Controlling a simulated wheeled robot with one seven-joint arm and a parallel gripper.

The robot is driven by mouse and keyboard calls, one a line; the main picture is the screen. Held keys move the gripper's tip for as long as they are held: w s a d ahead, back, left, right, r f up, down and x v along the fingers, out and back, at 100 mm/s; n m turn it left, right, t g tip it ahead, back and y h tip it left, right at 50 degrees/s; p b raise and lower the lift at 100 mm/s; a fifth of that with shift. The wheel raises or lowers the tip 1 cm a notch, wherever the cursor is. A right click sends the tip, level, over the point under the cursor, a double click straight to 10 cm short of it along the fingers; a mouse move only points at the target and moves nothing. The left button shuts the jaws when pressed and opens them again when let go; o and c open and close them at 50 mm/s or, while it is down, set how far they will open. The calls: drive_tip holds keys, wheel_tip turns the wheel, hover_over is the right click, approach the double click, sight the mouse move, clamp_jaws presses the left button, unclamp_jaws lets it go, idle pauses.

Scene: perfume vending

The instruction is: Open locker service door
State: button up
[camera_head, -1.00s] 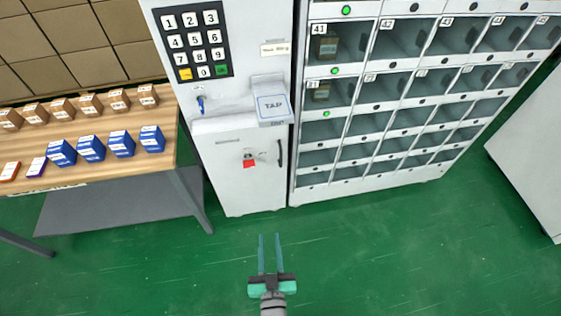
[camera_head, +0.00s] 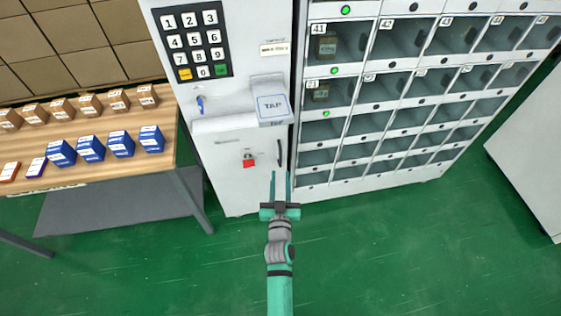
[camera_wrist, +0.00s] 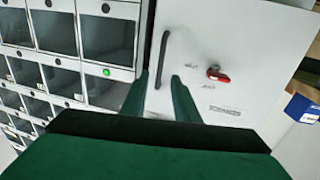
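The white service door (camera_head: 234,181) is the lower panel of the vending cabinet and looks shut. It has a dark vertical handle (camera_head: 280,152) near its right edge and a red latch or knob (camera_head: 249,161) left of the handle. In the wrist view, the handle (camera_wrist: 162,58) stands upright ahead of my fingers, and the red knob (camera_wrist: 217,74) is to its right. My gripper (camera_head: 281,177) is open and empty, just below the handle in the head view. Its two fingers (camera_wrist: 162,90) are apart, with no visible contact on the handle.
A keypad (camera_head: 192,42), a blue key (camera_head: 200,104) and a TAP reader (camera_head: 272,105) are above the door. Lockers (camera_head: 390,110) stand to the right. A wooden table (camera_head: 90,155) with several boxes stands to the left. The green floor (camera_head: 380,260) in front is clear.

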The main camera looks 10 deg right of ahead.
sight(281, 158)
drive_tip(key=w, duration=0.2)
drive_tip(key=w+d, duration=0.1)
drive_tip(key=w, duration=0.4)
drive_tip(key=shift+w+d, duration=0.25)
clamp_jaws()
